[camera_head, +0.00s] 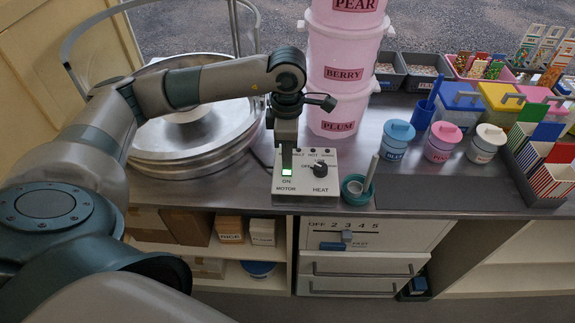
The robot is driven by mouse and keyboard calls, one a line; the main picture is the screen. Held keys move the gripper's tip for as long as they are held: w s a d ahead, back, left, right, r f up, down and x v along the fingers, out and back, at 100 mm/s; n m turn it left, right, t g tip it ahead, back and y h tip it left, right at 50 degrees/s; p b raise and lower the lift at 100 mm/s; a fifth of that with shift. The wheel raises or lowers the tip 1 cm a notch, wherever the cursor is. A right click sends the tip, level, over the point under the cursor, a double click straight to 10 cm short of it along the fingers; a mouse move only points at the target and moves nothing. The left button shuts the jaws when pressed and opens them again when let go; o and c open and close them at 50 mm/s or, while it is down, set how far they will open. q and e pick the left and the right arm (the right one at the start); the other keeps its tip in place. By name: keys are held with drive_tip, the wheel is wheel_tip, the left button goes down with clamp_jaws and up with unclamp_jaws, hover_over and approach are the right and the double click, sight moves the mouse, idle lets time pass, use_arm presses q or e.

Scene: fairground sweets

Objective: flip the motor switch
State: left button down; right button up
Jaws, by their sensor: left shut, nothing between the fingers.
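The grey control box (306,201) stands at the counter's front edge. The motor switch (287,173) glows green on its left side, above the words ON and MOTOR. A black heat knob (320,170) sits on the right side of the box. My left gripper (287,163) points down at the switch, shut and empty, with its tips just behind or at it. Whether the tips touch the switch I cannot tell. The gripper hides part of the box's upper left. My right gripper is out of view.
The round metal candyfloss pan (195,150) is left of the box. Pink tubs (339,100) are stacked behind it. A small green cup (356,191) with a stick stands close right. Blue (398,139), pink (443,141) and white (486,143) jars stand farther right.

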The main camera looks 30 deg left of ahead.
sight(287, 172)
use_arm(q)
drive_tip(key=shift+r+p, duration=0.8)
drive_tip(key=shift+r, duration=1.35)
